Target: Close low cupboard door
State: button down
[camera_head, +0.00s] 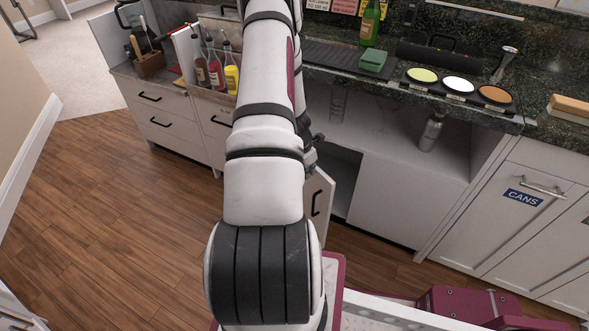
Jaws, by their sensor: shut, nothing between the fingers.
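The low cupboard door (323,188) is a white panel with a black vertical bar handle. It stands open, swung out from the counter front, and my arm hides its left part. The dark cupboard opening (345,172) shows to its right. My gripper (312,156) shows only as a small dark part beside my arm, near the top of the door. It is shut and appears empty. My arm hides most of it, and I cannot tell whether it touches the door.
An open shelf above holds a metal shaker (431,133) and a clear glass (338,103). Bottles (216,72) stand at the left. The granite counter (455,62) carries a garnish tray (458,88). Wooden floor (110,210) is clear at left.

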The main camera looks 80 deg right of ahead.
jog(key=s+d+n+p, duration=0.4)
jog(key=s+d+p, duration=0.3)
jog(key=d+p, duration=0.2)
jog(key=shift+t+h+p, duration=0.3)
jog(key=shift+t+p, duration=0.1)
jog(key=shift+p, duration=0.25)
jog(key=shift+w, duration=0.1)
